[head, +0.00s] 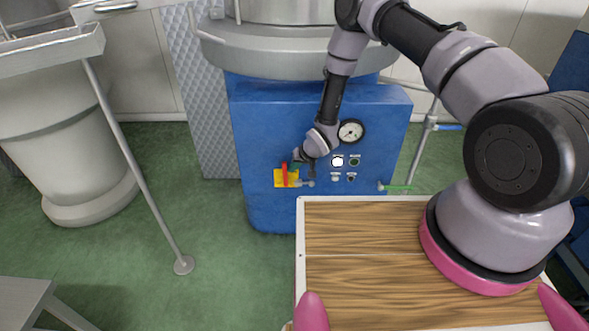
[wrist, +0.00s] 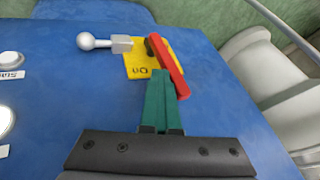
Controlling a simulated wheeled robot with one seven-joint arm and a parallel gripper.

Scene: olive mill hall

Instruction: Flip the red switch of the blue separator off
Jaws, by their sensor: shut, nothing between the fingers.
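The blue separator (head: 265,130) stands ahead, with a yellow plate (head: 279,181) low on its front. The red switch (head: 285,172) is a lever on that plate and points up in the head view. In the wrist view the red switch (wrist: 172,72) slants down to the right across the yellow plate (wrist: 135,58), and the word "On" shows upside down beside it. My gripper (head: 299,156) is just right of the switch's upper end. In the wrist view its green fingers (wrist: 162,78) are shut and empty, close alongside the lever; I cannot tell if they touch it.
A silver ball-ended handle (wrist: 92,41) sits beside the plate. A gauge (head: 351,132) and several small buttons (head: 338,161) are to the right. A wood-topped surface (head: 350,245) lies in front, and a slanted post (head: 135,160) stands left on the green floor.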

